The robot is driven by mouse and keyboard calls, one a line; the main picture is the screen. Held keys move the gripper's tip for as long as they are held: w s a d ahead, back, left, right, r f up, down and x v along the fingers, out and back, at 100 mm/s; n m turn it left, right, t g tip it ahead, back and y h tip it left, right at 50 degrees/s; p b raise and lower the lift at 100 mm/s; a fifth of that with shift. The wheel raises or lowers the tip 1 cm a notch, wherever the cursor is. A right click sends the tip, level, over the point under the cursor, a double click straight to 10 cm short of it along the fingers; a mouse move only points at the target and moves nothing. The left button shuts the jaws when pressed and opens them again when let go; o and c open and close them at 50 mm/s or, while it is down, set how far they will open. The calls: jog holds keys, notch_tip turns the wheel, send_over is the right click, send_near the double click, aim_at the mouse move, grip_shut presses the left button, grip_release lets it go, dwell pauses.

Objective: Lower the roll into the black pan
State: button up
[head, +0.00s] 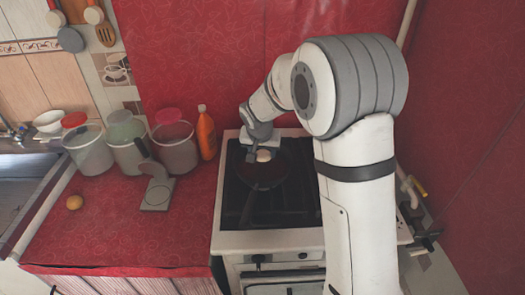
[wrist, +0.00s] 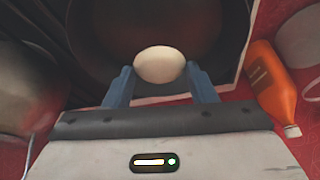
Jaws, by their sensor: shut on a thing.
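The roll is a small pale oval (wrist: 160,65) between the blue fingers of my gripper (wrist: 160,84) in the wrist view. My gripper is shut on it. In the head view the roll (head: 264,155) shows at the end of my arm, over the far part of the black pan (head: 265,175). The pan sits on the stove with its handle toward the front. In the wrist view the dark inside of the pan (wrist: 110,35) lies behind and around the roll. I cannot tell whether the roll touches the pan's bottom.
An orange bottle (head: 206,133) stands left of the stove (head: 270,241), close to my gripper's right in the wrist view (wrist: 270,82). Lidded containers (head: 175,148) stand further left. A grey object (head: 157,193) and a yellowish round thing (head: 75,202) lie on the red counter.

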aim_at(263, 170)
jog(key=shift+f+b, duration=2.5)
jog(key=shift+f, duration=0.05)
dwell(1.0)
jog(key=o, duration=1.1)
jog(key=shift+o, duration=0.2)
jog(key=shift+r, duration=0.1)
